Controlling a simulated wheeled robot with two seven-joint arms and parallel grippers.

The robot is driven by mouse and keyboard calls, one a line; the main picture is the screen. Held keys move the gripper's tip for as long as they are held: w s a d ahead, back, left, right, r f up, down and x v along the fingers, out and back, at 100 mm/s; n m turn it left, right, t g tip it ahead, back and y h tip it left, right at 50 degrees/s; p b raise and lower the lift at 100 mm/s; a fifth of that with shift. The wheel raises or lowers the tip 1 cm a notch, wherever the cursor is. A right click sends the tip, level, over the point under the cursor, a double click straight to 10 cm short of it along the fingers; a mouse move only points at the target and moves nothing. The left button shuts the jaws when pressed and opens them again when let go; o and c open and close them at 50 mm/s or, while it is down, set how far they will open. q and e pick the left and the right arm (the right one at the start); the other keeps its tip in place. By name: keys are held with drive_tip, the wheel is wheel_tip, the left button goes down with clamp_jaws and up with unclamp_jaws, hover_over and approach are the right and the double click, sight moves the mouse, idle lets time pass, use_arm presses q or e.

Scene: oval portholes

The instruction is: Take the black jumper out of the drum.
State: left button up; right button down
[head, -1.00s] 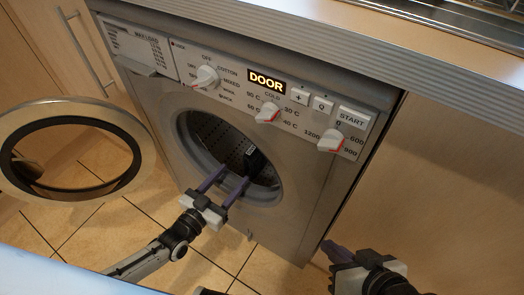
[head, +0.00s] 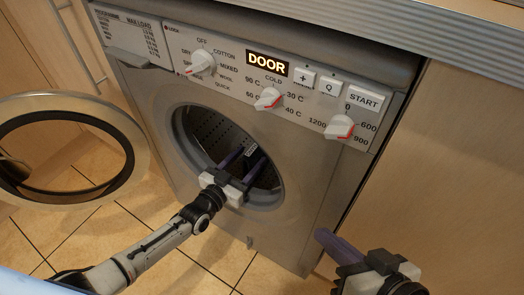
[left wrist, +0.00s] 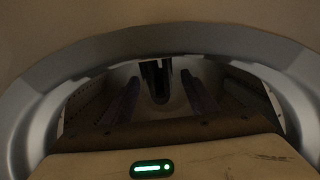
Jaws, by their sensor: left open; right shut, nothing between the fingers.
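The black jumper (head: 251,150) is a small dark shape with a pale label inside the drum (head: 207,130) of the washing machine. My left gripper (head: 247,160) reaches through the round opening. Its two purple fingers are open, one on either side of the jumper's near part, not closed on it. In the left wrist view the jumper (left wrist: 155,80) shows dark between the two fingers (left wrist: 160,95), deeper in the dim drum. Its full shape is hard to make out. My right gripper (head: 325,236) is shut and empty, low at the right outside the machine.
The round door (head: 139,150) stands swung open to the left. The opening's rim (head: 178,125) surrounds my left gripper closely. The control panel has knobs and a lit DOOR display (head: 267,64). A worktop (head: 400,30) overhangs above. Tiled floor (head: 110,225) lies below.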

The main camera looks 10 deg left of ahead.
use_arm(q)
drive_tip(key=c, duration=1)
drive_tip(key=shift+r, duration=0.1)
drive_tip(key=shift+c, duration=0.8)
drive_tip(key=shift+r+p, duration=1)
drive_tip(key=shift+r, duration=0.1)
drive_tip(key=shift+f, duration=0.1)
